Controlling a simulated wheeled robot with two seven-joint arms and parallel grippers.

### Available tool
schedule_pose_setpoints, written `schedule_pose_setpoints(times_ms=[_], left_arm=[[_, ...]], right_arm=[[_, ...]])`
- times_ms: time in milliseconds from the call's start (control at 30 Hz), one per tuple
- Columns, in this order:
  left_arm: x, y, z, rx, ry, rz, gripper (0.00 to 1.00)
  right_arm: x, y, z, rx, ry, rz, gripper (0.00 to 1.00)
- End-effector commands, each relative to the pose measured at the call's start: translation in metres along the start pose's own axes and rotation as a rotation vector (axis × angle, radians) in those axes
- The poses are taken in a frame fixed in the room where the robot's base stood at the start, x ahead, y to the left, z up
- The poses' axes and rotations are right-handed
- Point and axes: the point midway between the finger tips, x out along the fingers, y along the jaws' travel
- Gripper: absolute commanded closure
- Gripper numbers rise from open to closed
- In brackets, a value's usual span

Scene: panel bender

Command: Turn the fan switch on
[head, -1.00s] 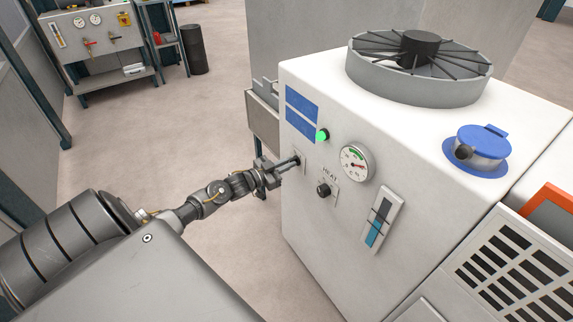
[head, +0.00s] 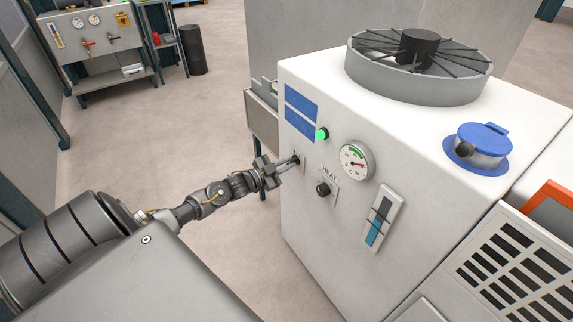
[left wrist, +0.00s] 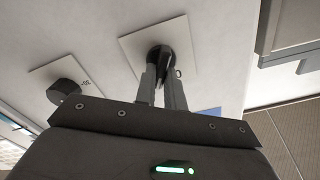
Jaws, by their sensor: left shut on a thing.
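A black rotary switch sits on a pale plate on the front of the white machine (head: 325,245), below a green lamp. In the left wrist view the switch knob (left wrist: 160,58) is between my two finger tips, and part of its plate lettering is covered. My left gripper (head: 293,161) is shut on this knob, its body tilted; it also shows in the left wrist view (left wrist: 160,80). The fan (head: 420,65) is on top of the machine. A second knob, marked HEAT (head: 323,189), is to the right of the held one. My right gripper is out of view.
The green lamp (head: 322,134) is lit above the held switch. A round gauge (head: 356,162) and a blue level sight (head: 379,219) are further right. A blue cap (head: 482,148) is on the top. The floor left of the machine is clear.

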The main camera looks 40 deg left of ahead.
Motion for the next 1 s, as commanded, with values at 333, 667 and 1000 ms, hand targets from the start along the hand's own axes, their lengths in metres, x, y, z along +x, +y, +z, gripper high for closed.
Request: schedule_pose_setpoints(times_ms=[333,667,1000], left_arm=[[0.000,0.000,0.000,0.001,-0.001,0.000,0.67],[-0.004,0.000,0.000,0.000,-0.001,0.001,0.67],[-0.063,0.001,0.002,0.000,-0.005,0.002,0.67]], right_arm=[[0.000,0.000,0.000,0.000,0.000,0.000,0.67],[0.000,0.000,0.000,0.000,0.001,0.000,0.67],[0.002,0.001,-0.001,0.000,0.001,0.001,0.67]])
